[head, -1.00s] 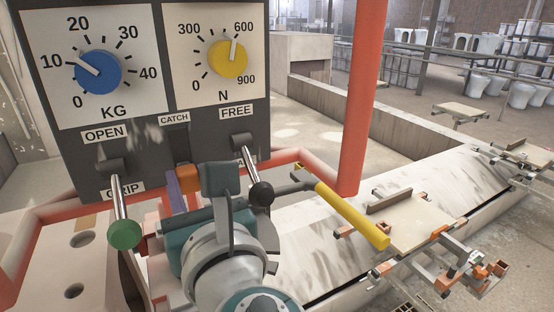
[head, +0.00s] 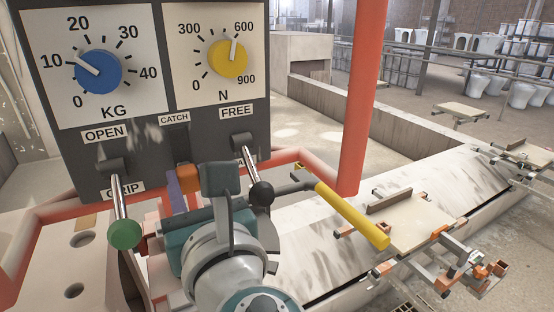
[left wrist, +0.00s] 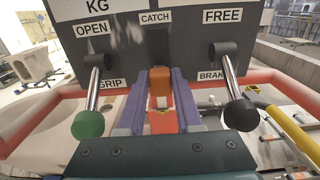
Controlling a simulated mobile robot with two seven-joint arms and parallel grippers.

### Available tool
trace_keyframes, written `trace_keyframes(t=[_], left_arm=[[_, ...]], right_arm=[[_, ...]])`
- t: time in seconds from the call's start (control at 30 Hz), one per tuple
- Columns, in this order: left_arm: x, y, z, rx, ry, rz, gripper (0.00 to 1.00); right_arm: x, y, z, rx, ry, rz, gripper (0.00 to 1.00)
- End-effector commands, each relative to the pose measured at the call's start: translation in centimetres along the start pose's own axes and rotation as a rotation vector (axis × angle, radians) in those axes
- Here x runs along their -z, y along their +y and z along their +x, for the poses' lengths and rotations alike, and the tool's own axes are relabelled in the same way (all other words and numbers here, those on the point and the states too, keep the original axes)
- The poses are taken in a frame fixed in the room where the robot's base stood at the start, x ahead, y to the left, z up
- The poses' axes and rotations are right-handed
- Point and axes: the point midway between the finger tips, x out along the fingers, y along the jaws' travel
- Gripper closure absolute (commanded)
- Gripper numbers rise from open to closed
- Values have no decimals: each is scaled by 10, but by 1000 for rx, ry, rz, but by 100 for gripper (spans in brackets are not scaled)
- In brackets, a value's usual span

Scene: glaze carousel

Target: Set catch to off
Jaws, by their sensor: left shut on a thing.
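The dark control panel (head: 147,160) carries a catch with an orange handle (head: 187,177) in a dark vertical slot under the CATCH label (head: 174,118). In the left wrist view the orange handle (left wrist: 160,88) sits at the lower end of the slot (left wrist: 158,48). My left gripper (left wrist: 160,100) has its purple fingers on both sides of the handle and is shut on it. In the head view my left gripper (head: 186,192) partly hides the area below the handle. No off label is readable. My right gripper is not in view.
A green-knobbed lever (head: 124,234) hangs left of the gripper, and a black-knobbed lever (head: 261,194) close on its right. A blue dial (head: 95,73) and a yellow dial (head: 229,58) sit above. A yellow-gripped bar (head: 352,215) and a red post (head: 364,100) stand to the right.

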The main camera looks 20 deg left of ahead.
Motion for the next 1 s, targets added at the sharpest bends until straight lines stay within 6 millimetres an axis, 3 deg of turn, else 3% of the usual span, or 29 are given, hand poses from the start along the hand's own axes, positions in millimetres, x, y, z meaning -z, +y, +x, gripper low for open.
trace_keyframes(t=[0.17,0.43,0.77,0.8,1.0], left_arm=[[-8,0,1,-1,1,0,100],[-46,0,1,-3,-1,0,100],[-47,0,1,-4,-9,-2,100],[-47,0,1,-4,-9,-3,61],[-46,0,1,-3,-5,-1,39]], right_arm=[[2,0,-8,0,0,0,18],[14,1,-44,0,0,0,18],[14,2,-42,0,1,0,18],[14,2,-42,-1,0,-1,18],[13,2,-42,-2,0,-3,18]])
